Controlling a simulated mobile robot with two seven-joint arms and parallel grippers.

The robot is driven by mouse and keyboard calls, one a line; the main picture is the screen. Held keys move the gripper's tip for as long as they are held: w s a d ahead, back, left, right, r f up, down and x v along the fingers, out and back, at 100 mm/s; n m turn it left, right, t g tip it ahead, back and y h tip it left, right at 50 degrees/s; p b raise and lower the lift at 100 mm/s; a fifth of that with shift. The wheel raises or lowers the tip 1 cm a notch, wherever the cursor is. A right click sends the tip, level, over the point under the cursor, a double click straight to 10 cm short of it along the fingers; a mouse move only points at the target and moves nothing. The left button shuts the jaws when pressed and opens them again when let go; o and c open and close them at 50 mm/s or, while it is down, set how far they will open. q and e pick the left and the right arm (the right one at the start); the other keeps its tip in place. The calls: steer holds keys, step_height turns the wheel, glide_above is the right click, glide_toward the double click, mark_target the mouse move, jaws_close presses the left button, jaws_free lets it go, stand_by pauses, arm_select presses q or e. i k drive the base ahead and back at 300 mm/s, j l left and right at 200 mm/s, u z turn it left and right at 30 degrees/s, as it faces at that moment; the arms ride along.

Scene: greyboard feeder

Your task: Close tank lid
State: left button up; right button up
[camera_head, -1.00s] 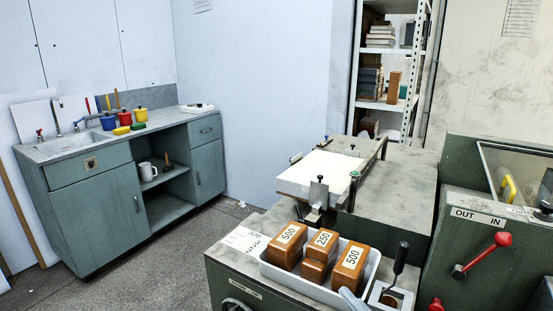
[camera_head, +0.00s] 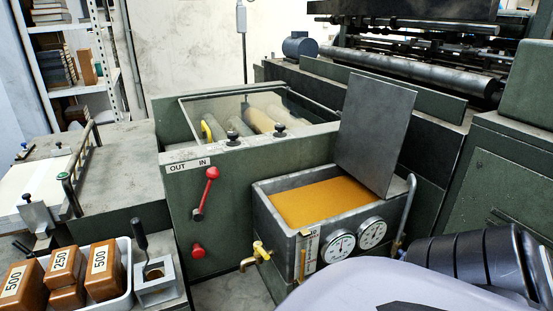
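The tank (camera_head: 278,229) is a grey metal box at the centre right, filled with orange-brown liquid (camera_head: 320,200). Its lid (camera_head: 375,130) is a dark flat plate that stands raised and tilted at the tank's right rear side, so the tank's top is open. Two round gauges and a brass tap are on the tank's front. A dark arm link of mine shows at the lower right, in front of the tank's right side. Neither gripper is in view.
A green machine with a red lever (camera_head: 207,192) and a glass-topped compartment stands left of the tank. A bent metal handle (camera_head: 405,220) rises at the tank's right. A white tray (camera_head: 126,262) of brown labelled blocks sits at the lower left. Large rollers are behind.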

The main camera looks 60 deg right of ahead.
mark_target(376, 115)
steer(key=z, duration=2.1)
